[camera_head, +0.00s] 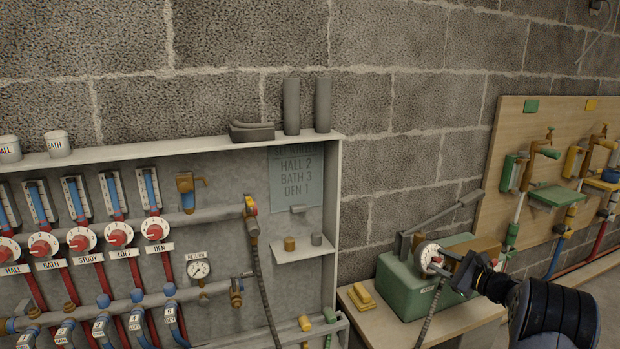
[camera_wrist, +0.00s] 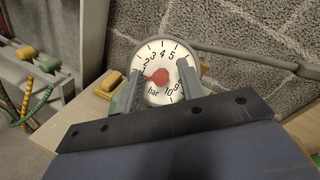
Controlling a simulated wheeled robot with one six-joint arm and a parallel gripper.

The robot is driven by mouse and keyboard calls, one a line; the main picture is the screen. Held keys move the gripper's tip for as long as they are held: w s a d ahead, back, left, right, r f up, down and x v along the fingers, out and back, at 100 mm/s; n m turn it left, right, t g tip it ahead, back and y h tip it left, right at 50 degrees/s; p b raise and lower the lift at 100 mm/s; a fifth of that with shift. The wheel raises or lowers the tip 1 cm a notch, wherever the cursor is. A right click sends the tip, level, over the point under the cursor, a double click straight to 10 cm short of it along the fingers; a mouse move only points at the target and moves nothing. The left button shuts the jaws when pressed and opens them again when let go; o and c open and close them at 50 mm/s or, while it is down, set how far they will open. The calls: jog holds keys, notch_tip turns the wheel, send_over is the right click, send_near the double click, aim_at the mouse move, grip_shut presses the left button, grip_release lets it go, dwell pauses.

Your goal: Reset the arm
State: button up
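My gripper (camera_head: 452,264) is at the right in the head view, in front of the green pump box on the bench. In the wrist view its two grey fingers (camera_wrist: 159,72) stand apart, one on each side of a round white gauge. The gauge (camera_wrist: 163,55) has black numbers, the word "bar" and a red centre. It also shows in the head view (camera_head: 430,256), just left of my gripper. I cannot tell whether the fingers touch it. Nothing is seen held between the fingers.
The green pump box (camera_head: 405,291) with a grey lever stands on a wooden bench (camera_head: 470,318), beside a yellow block (camera_head: 361,296). A manifold cabinet (camera_head: 333,200) with dials and pipes fills the left. A wooden board (camera_head: 500,170) with valves hangs at the right.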

jog(key=m+t+h+p, duration=0.1)
jog(key=m, duration=0.1)
jog(key=m+p, duration=0.2)
jog(key=m, duration=0.1)
jog(key=shift+a+r+m+t+h, duration=0.1)
jog(key=shift+r+m+t+h, duration=0.1)
jog(key=shift+m+t+h, duration=0.15)
jog(key=shift+f+m+t+h+p, duration=0.1)
jog(key=shift+m+t+h+p, duration=0.25)
jog(key=shift+m+p, duration=0.9)
jog(key=shift+f+m+h, duration=0.1)
jog(key=shift+m+h, duration=0.2)
jog(key=shift+m, duration=0.1)
jog(key=shift+a+f, duration=0.1)
